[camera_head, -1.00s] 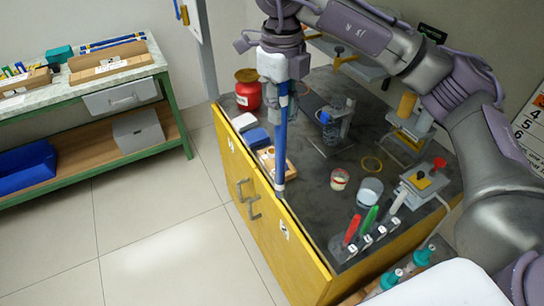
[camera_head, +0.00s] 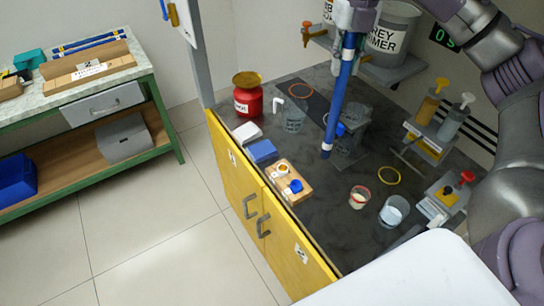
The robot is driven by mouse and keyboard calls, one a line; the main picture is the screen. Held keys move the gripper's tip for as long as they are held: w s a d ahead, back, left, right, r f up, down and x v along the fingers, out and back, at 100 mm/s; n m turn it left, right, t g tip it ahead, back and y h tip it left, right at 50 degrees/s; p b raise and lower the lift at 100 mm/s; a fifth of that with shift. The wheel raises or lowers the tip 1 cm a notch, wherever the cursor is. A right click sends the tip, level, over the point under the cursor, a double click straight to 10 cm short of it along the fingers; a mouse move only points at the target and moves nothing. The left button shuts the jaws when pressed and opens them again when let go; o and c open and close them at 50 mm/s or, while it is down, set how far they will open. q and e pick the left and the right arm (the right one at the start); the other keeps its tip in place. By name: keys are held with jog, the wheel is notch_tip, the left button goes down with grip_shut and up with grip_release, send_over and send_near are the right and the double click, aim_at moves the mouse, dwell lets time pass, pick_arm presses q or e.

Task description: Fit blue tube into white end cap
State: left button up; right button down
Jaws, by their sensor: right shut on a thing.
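My right gripper (camera_head: 356,18) is at the top of the picture, shut on the long blue tube (camera_head: 339,92). The tube hangs nearly upright, leaning slightly, with a pale band near its lower end. A wooden block (camera_head: 301,192) near the yellow cabinet's front edge carries a small white cap (camera_head: 283,169) with an orange middle and a blue cap (camera_head: 296,186). The tube's lower end is to the right of the block in the picture and apart from it. Whether the white cap's opening faces up is too small to tell. My left gripper is not in view.
The dark worktop (camera_head: 315,225) holds a red jar (camera_head: 247,101), a blue box (camera_head: 262,152), a glass beaker (camera_head: 294,118), a small cup (camera_head: 359,197), a yellow ring (camera_head: 389,176) and pump bottles (camera_head: 431,105). A green-framed bench (camera_head: 167,125) stands at left across open floor.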

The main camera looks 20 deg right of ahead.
jog(key=w+a+f+p, duration=0.3)
jog(key=w+a+f, duration=0.3)
jog(key=a+f, duration=0.3)
notch_tip(320, 180, down, 2)
jog(key=shift+w, duration=0.25)
jog(key=c, duration=1)
grip_release()
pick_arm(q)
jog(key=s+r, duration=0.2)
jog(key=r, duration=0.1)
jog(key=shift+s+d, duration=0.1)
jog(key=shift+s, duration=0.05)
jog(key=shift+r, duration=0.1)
pick_arm(e)
jog(key=shift+r, duration=0.1)
